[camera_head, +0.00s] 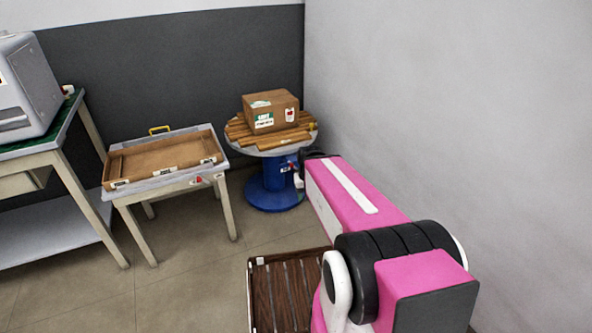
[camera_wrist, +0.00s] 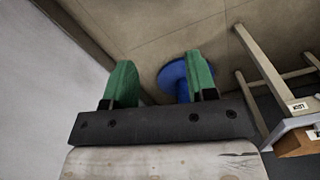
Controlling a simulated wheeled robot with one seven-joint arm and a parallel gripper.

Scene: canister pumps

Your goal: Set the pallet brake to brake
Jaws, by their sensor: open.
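A wooden slatted pallet (camera_head: 238,133) lies on a round grey top carried by a blue pedestal (camera_head: 272,190). A cardboard box (camera_head: 272,110) sits on the pallet. In the head view my arm hides the fingers, close to the pedestal's right side.
A small table (camera_head: 233,218) with a wooden tray (camera_head: 160,158) and a yellow handle (camera_head: 159,129) stands left of the pedestal. A workbench (camera_head: 60,150) with a grey machine (camera_head: 25,85) is farther left. A wall (camera_head: 450,110) closes the right side.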

